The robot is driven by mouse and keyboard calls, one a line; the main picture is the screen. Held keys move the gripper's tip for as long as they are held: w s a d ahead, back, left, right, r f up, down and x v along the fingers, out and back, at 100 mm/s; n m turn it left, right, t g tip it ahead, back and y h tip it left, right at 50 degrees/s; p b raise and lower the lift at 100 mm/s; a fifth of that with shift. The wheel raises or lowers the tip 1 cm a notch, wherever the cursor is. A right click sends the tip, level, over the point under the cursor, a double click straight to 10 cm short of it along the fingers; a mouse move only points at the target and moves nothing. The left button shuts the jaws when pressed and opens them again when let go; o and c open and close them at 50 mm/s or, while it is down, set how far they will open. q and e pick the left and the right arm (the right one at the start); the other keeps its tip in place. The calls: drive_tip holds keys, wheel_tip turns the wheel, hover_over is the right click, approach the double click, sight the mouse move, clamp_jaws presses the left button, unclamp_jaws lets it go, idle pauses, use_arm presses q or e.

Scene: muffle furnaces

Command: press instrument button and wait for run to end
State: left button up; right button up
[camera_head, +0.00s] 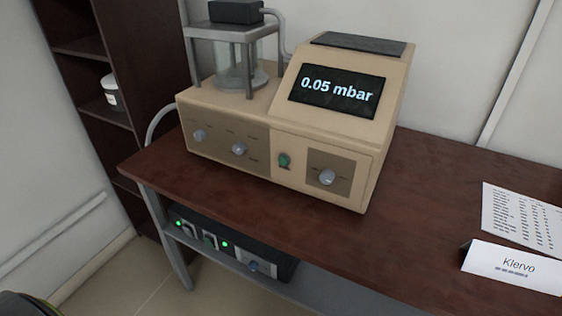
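A beige instrument (270,160) stands on the brown table. Its dark screen (337,91) reads "0.05 mbar". A green button (284,160) sits on its front face, between the left knob panel and the right knob (327,177). Two more grey knobs (239,149) are on the left panel. A glass chamber (242,66) stands on the instrument's left part under a grey frame with a black box on top. Neither of my grippers shows in the head view.
The brown table (420,235) has free room in front and to the right of the instrument. A "Klervo" card (515,265) and a printed sheet (522,215) lie at the right. A black unit (232,243) with green lights sits below. A dark shelf (90,80) holds a white jar (112,92).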

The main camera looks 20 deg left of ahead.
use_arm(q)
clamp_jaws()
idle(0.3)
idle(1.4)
